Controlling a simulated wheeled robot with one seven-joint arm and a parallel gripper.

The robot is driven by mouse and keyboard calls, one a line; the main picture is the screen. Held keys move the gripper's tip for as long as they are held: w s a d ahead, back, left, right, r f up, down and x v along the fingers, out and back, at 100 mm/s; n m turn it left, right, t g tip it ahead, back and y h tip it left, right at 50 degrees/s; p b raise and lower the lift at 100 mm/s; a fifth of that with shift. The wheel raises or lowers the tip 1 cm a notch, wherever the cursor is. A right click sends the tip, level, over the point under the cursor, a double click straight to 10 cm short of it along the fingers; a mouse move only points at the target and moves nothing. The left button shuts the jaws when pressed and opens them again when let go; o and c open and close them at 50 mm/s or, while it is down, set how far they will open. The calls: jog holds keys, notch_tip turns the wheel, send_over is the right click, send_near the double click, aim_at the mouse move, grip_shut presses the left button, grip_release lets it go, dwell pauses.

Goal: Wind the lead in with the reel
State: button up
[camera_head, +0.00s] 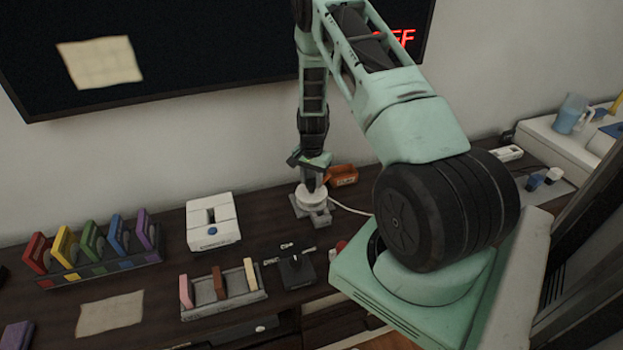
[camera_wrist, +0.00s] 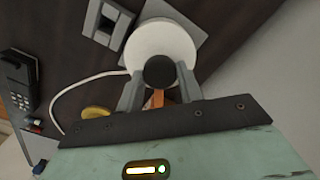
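The reel is a white round drum (camera_head: 312,196) on a grey base plate (camera_head: 320,216), standing on the dark desk near the wall. In the wrist view the white drum (camera_wrist: 166,38) carries a black knob (camera_wrist: 159,71). My gripper (camera_wrist: 160,76) has its two grey fingers on either side of this knob, close against it, and appears shut on it. In the head view my gripper (camera_head: 311,181) points down over the drum and hides the knob. The white lead (camera_head: 350,209) runs from the reel to the right; it curves across the desk in the wrist view (camera_wrist: 75,88).
An orange tray (camera_head: 343,175) stands close behind the reel. A white charger-like piece (camera_head: 508,153) lies far right.

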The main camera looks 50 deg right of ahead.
grip_shut()
jog(key=shift+m, duration=0.3)
